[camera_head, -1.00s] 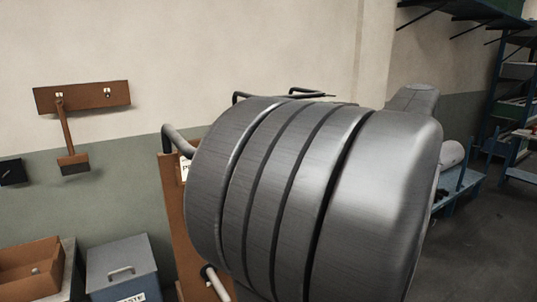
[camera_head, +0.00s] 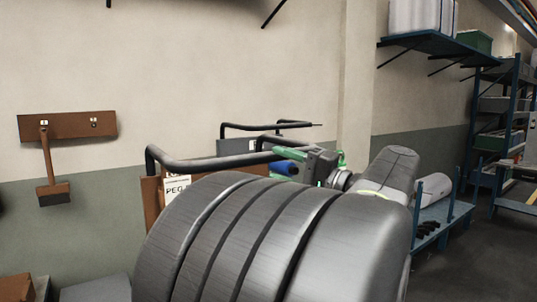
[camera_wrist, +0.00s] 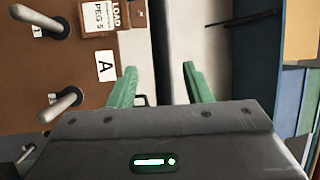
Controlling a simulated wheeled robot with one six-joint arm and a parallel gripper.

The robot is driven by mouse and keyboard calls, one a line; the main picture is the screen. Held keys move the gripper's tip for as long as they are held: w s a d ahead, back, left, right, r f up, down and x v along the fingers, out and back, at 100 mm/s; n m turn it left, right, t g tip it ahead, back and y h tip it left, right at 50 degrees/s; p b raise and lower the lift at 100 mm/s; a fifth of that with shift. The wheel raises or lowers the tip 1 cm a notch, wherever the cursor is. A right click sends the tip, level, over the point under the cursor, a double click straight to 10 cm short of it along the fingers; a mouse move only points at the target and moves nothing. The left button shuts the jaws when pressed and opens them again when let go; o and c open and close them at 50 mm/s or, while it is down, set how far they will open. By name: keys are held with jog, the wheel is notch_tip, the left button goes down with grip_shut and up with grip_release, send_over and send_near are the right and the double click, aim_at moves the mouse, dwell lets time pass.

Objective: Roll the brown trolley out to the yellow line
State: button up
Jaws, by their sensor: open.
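The brown trolley (camera_head: 151,205) stands left of centre in the head view, partly hidden by my grey arm. Its black bar handle (camera_head: 205,162) sticks out at the top, and a white label reading PEG shows on its panel. In the wrist view its brown panel (camera_wrist: 75,75) fills the left, with pale pegs, a "LOAD PEG 5" label and a white "A" label. No yellow floor line is clearly visible.
A grey panel with a black handle (camera_head: 265,126) stands behind the trolley by the wall. A brush (camera_head: 52,192) hangs on a brown wall board at left. A blue bench (camera_head: 430,222) and blue shelving (camera_head: 500,130) stand at right. Dark floor shows there.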

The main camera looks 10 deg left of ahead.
jog(key=p+x, duration=0.1)
jog(key=x, duration=0.7)
jog(key=shift+a, duration=0.15)
jog(key=shift+w+a+r, duration=0.1)
jog(key=shift+a, duration=0.1)
grip_shut()
jog(key=shift+f, duration=0.3)
dwell(0.8)
